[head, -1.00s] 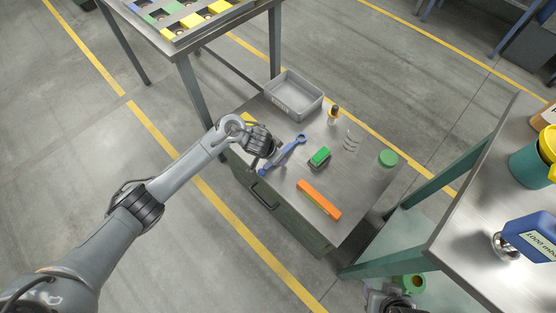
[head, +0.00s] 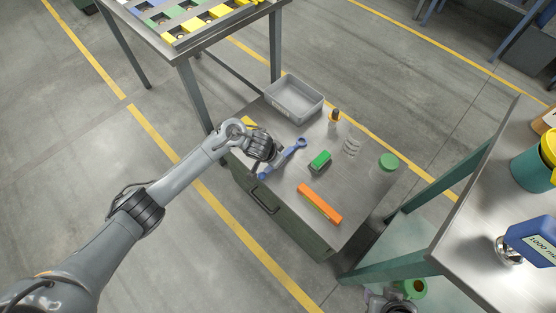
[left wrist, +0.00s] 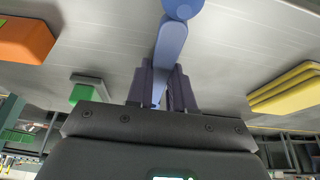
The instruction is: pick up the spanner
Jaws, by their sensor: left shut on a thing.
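The blue spanner (head: 291,151) is at the left part of the cabinet top (head: 345,186) in the head view, slanting from lower left to upper right. My left gripper (head: 270,163) is over its middle. In the left wrist view the spanner (left wrist: 171,43) runs between the two dark fingers (left wrist: 161,88), which are shut on its shaft. The fingers hide part of the shaft. I cannot tell whether the spanner is clear of the surface.
Near the spanner are a green-topped block (head: 320,160), an orange block (head: 320,203), a grey bin (head: 293,98), an orange-and-dark bottle (head: 334,115), a clear coil (head: 352,146) and a green-lidded jar (head: 388,162). A yellow item (head: 249,122) lies behind my gripper. Benches flank the cabinet.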

